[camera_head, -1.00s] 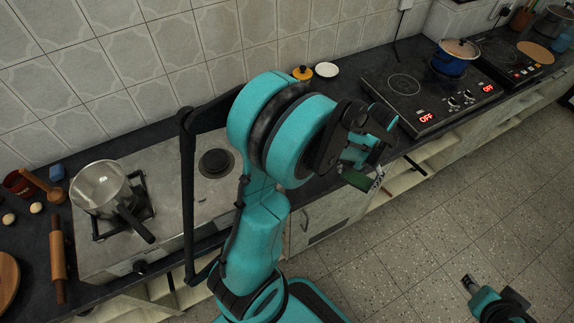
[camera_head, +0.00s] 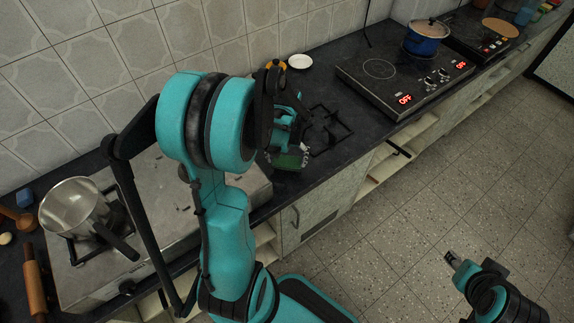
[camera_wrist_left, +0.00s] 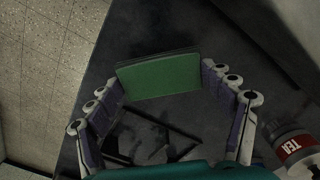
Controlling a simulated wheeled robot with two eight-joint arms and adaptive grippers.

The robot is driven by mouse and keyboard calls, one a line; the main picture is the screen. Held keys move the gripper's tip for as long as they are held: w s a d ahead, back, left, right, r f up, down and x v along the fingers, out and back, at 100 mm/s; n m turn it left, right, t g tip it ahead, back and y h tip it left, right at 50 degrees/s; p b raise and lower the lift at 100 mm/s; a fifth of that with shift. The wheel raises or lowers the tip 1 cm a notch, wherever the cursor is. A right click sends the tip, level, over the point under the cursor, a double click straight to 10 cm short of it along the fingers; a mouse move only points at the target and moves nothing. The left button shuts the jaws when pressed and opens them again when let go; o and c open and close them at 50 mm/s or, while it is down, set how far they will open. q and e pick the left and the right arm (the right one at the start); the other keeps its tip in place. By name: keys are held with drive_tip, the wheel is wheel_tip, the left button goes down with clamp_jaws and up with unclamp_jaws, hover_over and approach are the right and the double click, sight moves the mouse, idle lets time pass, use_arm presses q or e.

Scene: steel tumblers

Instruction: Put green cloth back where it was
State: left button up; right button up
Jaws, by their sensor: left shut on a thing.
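The green cloth (camera_wrist_left: 160,76) shows in the left wrist view as a flat, folded rectangle between the fingers of my left gripper (camera_wrist_left: 164,82). The fingers touch its left and right edges. In the head view my left gripper (camera_head: 288,158) is over the front part of the dark counter, left of a black burner grate (camera_head: 328,128), and the cloth (camera_head: 287,162) is partly hidden by the hand. My right gripper (camera_head: 451,260) is small, low at the right over the floor, apart from everything; its jaws are too small to read.
A steel pot (camera_head: 74,207) stands on the left stove. A white dish (camera_head: 300,62) lies by the wall. A black cooktop (camera_head: 395,82) and blue pot (camera_head: 426,38) are to the right. An open shelf (camera_head: 385,165) is below.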

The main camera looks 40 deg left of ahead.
sight(287, 161)
use_arm(q)
drive_tip(key=shift+f+b, duration=0.5)
drive_tip(key=shift+f, duration=0.95)
drive_tip(key=shift+f, duration=0.1)
drive_tip(key=o, duration=1)
